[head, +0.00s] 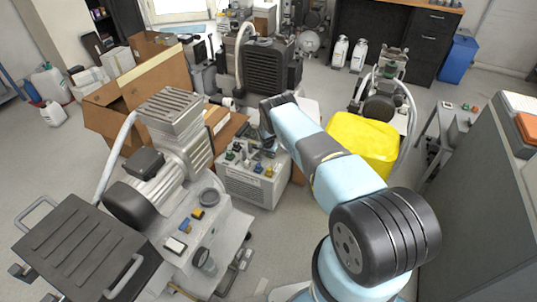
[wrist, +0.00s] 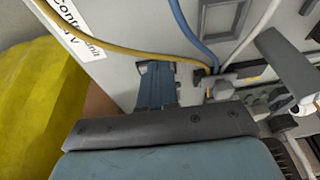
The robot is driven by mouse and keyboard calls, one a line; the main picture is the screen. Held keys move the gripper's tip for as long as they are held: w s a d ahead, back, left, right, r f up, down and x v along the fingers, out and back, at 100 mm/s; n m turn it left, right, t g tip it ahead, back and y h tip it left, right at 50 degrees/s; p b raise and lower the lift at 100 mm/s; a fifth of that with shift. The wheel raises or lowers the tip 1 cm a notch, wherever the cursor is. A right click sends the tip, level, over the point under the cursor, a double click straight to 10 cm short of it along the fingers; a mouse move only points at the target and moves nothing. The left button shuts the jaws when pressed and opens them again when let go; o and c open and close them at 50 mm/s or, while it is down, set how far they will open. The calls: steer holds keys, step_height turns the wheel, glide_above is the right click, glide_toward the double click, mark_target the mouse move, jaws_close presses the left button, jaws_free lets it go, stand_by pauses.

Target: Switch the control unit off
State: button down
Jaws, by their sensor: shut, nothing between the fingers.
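In the wrist view, a pale grey panel with a white label (wrist: 78,28), reading in part "Cont… unit", fills the upper middle. It carries a square grey-framed fitting (wrist: 224,18). My gripper (wrist: 157,68) is shut and empty, its fingertips close to this panel below the label; I cannot tell whether they touch it. No switch is clearly readable, and the lower panel is hidden by my gripper. In the head view, a grey box (head: 252,187) with coloured fittings on top stands below the end of my arm; my fingertips are not clearly visible there.
Yellow, blue and white cables (wrist: 195,35) cross the panel beside my fingers. A dark grey bar (wrist: 287,62) juts in at right. A yellow object (head: 362,143) stands right of my arm, a compressor (head: 165,165) left, cardboard boxes (head: 150,85) behind it.

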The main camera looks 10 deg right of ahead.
steer(key=shift+s+d, duration=0.25)
steer(key=shift+d, duration=0.15)
steer(key=shift+r, duration=0.1)
